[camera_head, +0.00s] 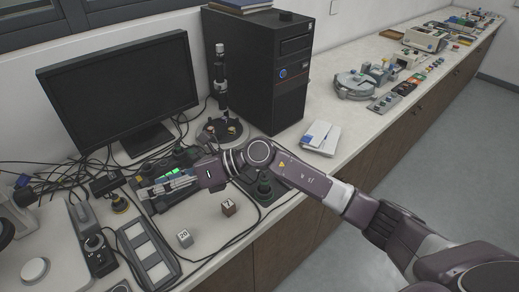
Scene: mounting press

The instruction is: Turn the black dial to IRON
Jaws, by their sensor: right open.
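My right gripper (160,187) reaches in from the right, its fingers pointing left over a dark panel with a green lit display (173,172). It is open, with nothing visible between its fingers. Another dark dial (94,243) is on a black box at the lower left, apart from the gripper. No IRON marking is readable, so I cannot tell which one is the named dial. My left gripper is not in view.
A monitor (120,88) and a black computer tower (262,70) stand behind. Cables (60,172) tangle at the left. White boxes (322,137) lie right of the tower.

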